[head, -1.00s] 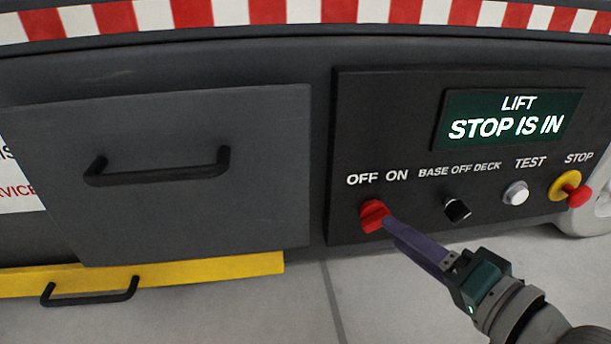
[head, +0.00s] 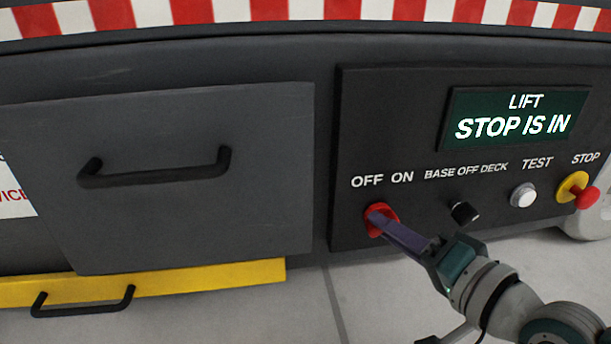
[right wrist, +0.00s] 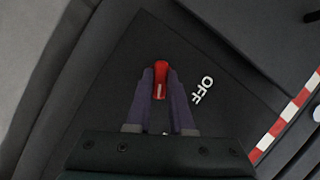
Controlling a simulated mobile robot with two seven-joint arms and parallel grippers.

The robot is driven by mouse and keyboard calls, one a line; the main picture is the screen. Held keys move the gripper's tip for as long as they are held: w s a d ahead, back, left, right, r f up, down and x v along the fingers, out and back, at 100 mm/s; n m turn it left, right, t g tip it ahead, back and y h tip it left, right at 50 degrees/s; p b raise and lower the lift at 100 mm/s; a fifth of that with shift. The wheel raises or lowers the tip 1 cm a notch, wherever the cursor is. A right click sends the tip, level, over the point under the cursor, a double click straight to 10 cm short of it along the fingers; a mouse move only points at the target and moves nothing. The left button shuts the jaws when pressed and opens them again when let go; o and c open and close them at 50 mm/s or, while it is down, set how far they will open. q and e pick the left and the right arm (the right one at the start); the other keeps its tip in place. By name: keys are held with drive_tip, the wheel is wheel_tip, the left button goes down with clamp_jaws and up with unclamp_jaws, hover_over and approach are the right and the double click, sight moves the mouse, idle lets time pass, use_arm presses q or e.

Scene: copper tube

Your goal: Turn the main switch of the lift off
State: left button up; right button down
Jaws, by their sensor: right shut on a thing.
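The red main switch (head: 383,213) sits on the black lift panel (head: 345,150), below the white OFF and ON labels. My right gripper (head: 376,216) is at the switch, its purple fingers covering much of the red knob in the head view. In the right wrist view the two fingers (right wrist: 161,82) lie on either side of the red switch handle (right wrist: 160,72), shut on it. The OFF label (right wrist: 203,90) is to the right of the fingers there. Which way the handle points is hard to tell. My left gripper is not in view.
The display (head: 516,117) reads LIFT STOP IS IN. To the right of the switch are a black BASE OFF DECK knob (head: 465,213), a white TEST button (head: 523,195) and a red STOP button (head: 587,198) on yellow. A grey drawer front with a handle (head: 155,176) is at left.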

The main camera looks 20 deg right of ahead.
drive_tip(key=shift+r, duration=0.1)
idle(0.3)
drive_tip(key=shift+w+a+r+n+g+h+p, duration=0.1)
drive_tip(key=shift+n+g+h+p, duration=0.5)
drive_tip(key=shift+n+p, duration=1)
drive_tip(key=shift+w+a+r+n+g+h+p, duration=0.1)
drive_tip(key=shift+n+g+h+p, duration=0.15)
drive_tip(key=shift+n+h+p, duration=1.25)
drive_tip(key=shift+r+n+g+h+p, duration=0.15)
drive_tip(key=shift+n+g+p, duration=0.3)
drive_tip(key=shift+n+p, duration=1.15)
drive_tip(key=shift+m+p, duration=0.4)
drive_tip(key=shift+p, duration=0.15)
drive_tip(key=c, duration=1.1)
unclamp_jaws()
drive_tip(key=shift+f, duration=0.1)
drive_tip(key=shift+c, duration=0.2)
drive_tip(key=o, duration=0.3)
drive_tip(key=shift+s+f, duration=0.15)
drive_tip(key=shift+s, duration=0.05)
drive_tip(key=shift+o, duration=0.2)
